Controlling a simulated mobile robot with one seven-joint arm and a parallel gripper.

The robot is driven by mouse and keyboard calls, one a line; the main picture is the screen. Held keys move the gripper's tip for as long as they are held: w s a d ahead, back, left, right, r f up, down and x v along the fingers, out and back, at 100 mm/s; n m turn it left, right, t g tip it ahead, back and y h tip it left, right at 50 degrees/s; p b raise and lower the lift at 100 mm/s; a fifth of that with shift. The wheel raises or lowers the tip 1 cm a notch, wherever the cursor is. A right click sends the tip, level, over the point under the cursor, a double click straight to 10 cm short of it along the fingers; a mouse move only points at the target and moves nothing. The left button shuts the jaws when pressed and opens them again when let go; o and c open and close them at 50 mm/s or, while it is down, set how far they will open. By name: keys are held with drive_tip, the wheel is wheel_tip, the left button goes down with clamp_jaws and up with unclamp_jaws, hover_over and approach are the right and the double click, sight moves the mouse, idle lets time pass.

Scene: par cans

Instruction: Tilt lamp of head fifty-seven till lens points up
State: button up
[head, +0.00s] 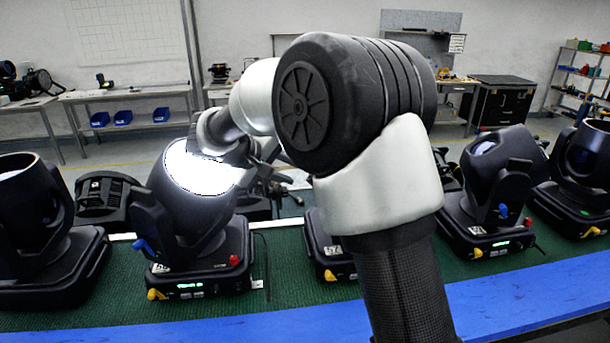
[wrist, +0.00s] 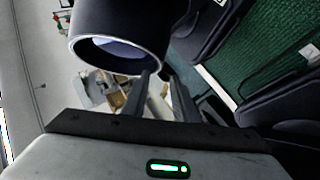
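A moving-head lamp stands mostly behind my arm in the middle of the head view; only its base (head: 330,262) shows, with a label that seems to read 57. Its head is hidden there. In the wrist view a dark lamp head (wrist: 125,25) fills the top, its round rim and pale lens (wrist: 120,52) facing down in the picture. I cannot tell for sure that both are the same lamp. My gripper (wrist: 161,78) has its two fingers apart, with background showing between them. The fingertips are close to the lamp head's rim; contact cannot be told.
A lamp with a bright white lens (head: 200,172) stands just left, its head close to my wrist. Another lamp (head: 38,205) is at far left, and two lamps (head: 497,185) (head: 585,165) are at right. All stand on a green mat (head: 290,290) with a blue front edge (head: 240,328).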

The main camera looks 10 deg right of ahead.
drive_tip(key=x, duration=0.7)
drive_tip(key=shift+f+p, duration=0.15)
drive_tip(key=shift+p, duration=0.3)
drive_tip(key=shift+d, duration=0.1)
clamp_jaws()
idle(0.8)
